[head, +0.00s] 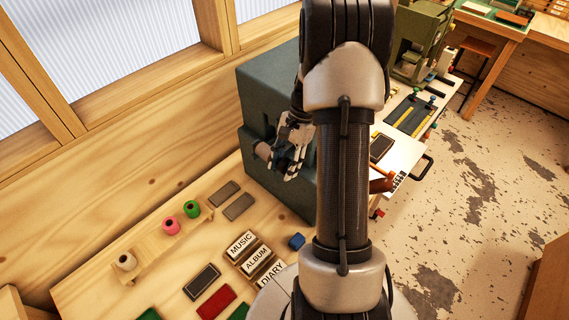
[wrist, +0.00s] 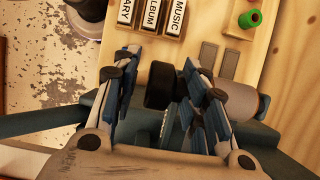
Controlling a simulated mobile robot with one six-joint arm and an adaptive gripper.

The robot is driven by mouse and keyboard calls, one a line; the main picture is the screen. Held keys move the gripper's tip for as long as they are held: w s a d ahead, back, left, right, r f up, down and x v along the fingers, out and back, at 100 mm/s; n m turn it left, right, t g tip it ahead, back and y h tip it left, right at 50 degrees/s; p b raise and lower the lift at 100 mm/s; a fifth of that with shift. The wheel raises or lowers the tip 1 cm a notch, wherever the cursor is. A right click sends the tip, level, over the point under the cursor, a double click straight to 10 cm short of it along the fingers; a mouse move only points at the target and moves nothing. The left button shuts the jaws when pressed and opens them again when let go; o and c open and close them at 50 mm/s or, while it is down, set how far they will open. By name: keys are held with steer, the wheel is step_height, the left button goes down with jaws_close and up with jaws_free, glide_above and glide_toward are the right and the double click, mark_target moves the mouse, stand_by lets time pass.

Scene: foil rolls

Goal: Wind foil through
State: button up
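A dark grey-green machine housing (head: 268,85) stands at the back of the bench, and my gripper (head: 285,150) is at its front left side. In the wrist view a black round knob or roll end (wrist: 162,88) lies between the fingers of my gripper (wrist: 160,75). The fingers stand apart, with a small gap at its left; contact on the right is unclear. A grey-brown cylinder (wrist: 238,102) continues to the right behind the right finger. No foil strip can be made out. My arm hides part of the machine.
A wooden rack holds pink (head: 171,226), green (head: 191,209) and pale (head: 126,262) spools. An orange-brown handle (head: 382,183) is right of my arm.

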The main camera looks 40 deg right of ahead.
step_height(320, 180, up, 10)
steer(key=shift+r, duration=0.1)
stand_by(0.4)
step_height(320, 180, up, 8)
steer(key=f+h+p, duration=0.1)
steer(key=h+p, duration=0.3)
steer(key=p, duration=0.2)
steer(key=shift+h, duration=0.3)
step_height(320, 180, down, 17)
steer(key=shift+d+f+b, duration=0.1)
steer(key=shift+d+b, duration=0.05)
steer(key=shift+b, duration=0.2)
